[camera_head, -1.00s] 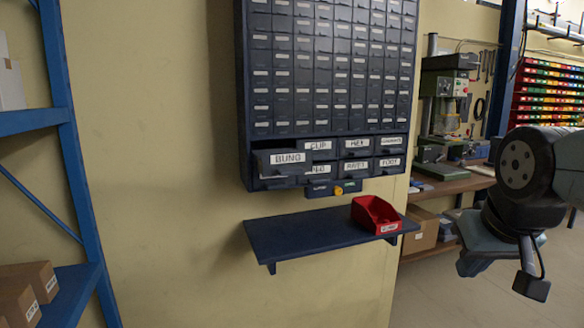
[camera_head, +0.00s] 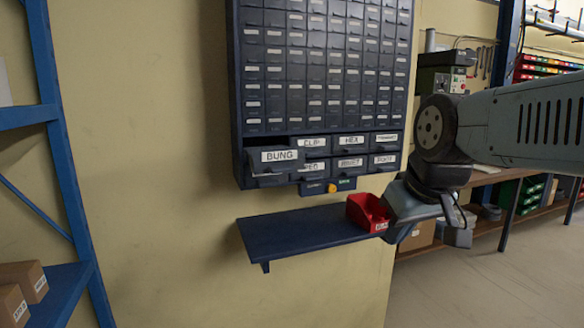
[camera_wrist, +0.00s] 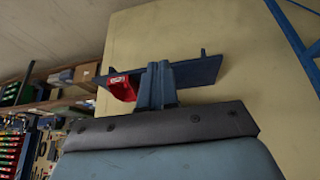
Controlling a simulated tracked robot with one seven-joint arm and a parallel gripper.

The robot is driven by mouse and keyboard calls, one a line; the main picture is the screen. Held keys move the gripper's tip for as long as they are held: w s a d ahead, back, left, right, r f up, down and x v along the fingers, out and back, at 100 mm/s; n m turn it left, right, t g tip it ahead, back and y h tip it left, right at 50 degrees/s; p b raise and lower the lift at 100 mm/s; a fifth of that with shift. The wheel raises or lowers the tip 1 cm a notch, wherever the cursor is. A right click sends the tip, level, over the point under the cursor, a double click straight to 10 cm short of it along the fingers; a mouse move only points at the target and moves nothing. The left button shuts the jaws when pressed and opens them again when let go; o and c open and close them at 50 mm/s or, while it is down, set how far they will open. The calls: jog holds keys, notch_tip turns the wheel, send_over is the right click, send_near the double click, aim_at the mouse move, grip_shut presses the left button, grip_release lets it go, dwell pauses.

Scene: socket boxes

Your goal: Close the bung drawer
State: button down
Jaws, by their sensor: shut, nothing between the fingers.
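The drawer labelled BUNG (camera_head: 279,157) is pulled out from the lower left of the dark blue drawer cabinet (camera_head: 240,110) in the head view. Its front stands forward of the neighbouring drawers. My gripper (camera_head: 392,235) is at the right end of the shelf, below and to the right of the BUNG drawer and apart from it. Its fingertips are hard to make out in the head view. In the wrist view my gripper's fingers (camera_wrist: 157,75) are together with nothing between them. The drawer does not show in the wrist view.
A narrow blue shelf (camera_head: 290,232) juts from the wall below the cabinet. A red bin (camera_head: 367,212) sits on its right end, close to my gripper. A blue rack (camera_head: 66,190) stands at left with cardboard boxes (camera_head: 32,279). The wall between rack and cabinet is clear.

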aim_at(292, 166)
jog(key=w+a+r+n+g+y, duration=0.1)
jog(key=w+a+r+n+y, duration=0.2)
jog(key=w+a+r+n, duration=0.45)
jog(key=w+a+r+n+y, duration=0.25)
jog(key=w+r+n, duration=0.25)
jog(key=w+n, duration=0.5)
jog(key=x, duration=0.7)
jog(key=w+x, duration=0.1)
jog(key=x, duration=0.3)
jog(key=shift+w+a+r, duration=0.1)
jog(key=shift+w+r, duration=0.05)
jog(key=shift+r, duration=0.1)
jog(key=shift+w+a, duration=0.2)
jog(key=shift+w, duration=0.55)
jog(key=shift+w, duration=0.1)
